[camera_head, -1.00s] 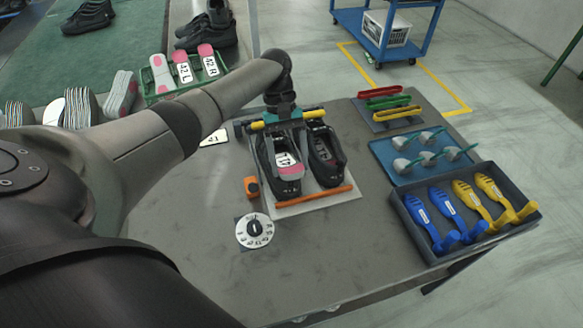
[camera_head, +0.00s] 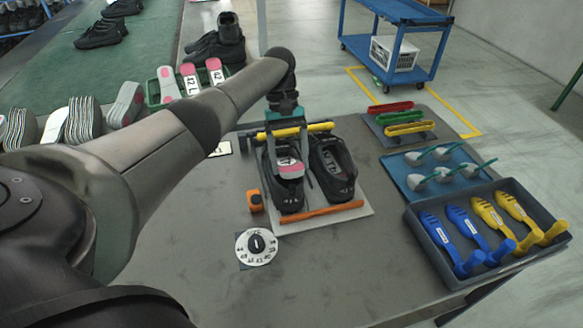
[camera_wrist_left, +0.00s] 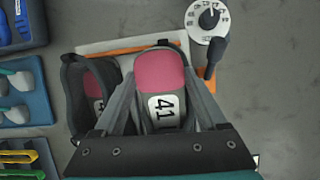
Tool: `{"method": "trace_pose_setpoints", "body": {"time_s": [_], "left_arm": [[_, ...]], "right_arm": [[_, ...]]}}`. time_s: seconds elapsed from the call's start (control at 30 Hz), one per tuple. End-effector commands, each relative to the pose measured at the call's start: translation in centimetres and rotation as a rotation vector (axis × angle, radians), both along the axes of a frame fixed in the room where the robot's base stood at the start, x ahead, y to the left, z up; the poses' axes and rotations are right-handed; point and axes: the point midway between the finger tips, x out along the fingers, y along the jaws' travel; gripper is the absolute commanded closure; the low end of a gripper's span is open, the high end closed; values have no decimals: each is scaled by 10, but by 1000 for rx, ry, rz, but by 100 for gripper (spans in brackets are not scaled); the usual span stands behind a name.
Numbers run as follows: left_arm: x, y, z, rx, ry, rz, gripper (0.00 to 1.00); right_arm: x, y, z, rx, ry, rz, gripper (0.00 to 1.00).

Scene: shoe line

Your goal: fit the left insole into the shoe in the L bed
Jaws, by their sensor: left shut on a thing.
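My left gripper (camera_head: 285,118) is shut on the left insole (camera_head: 290,170), which has a pink heel and a white label. In the left wrist view the insole (camera_wrist_left: 158,75) shows the number 41 between the two fingers. It is over the opening of the black shoe (camera_head: 291,200) in the left bed, heel end toward the shoe's heel. The shoe's heel edge (camera_wrist_left: 165,44) shows behind it. The fingers and insole hide much of that shoe; I cannot tell whether they touch. My right gripper is not in view.
The second black shoe (camera_head: 343,190) stands close beside; the wrist view shows pink inside it. A yellow bar (camera_head: 318,128) is behind the shoes and an orange bar (camera_head: 320,212) in front. An orange block (camera_head: 255,201) and a dial (camera_head: 256,247) are nearby. A grey tray (camera_head: 440,240) is right.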

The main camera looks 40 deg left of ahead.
Motion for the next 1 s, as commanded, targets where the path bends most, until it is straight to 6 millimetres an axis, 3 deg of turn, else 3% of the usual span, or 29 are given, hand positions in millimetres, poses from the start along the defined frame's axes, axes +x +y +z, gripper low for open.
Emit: {"method": "trace_pose_setpoints", "body": {"time_s": [0.07, 0.2, 0.4, 0.87, 0.9, 1.0], "left_arm": [[4, 3, -3, 4, -6, 0, 79], [2, 2, -4, 29, -23, -1, 79], [2, 2, -11, 53, -44, 1, 79], [2, 1, -17, 65, -58, 0, 79], [2, 1, -17, 65, -58, 0, 25], [2, 1, -17, 64, -57, 0, 13]], "right_arm": [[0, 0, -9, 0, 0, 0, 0], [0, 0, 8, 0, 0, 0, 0], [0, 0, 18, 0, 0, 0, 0], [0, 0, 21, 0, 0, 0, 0], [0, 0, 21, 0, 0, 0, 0], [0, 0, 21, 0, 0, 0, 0]]}}
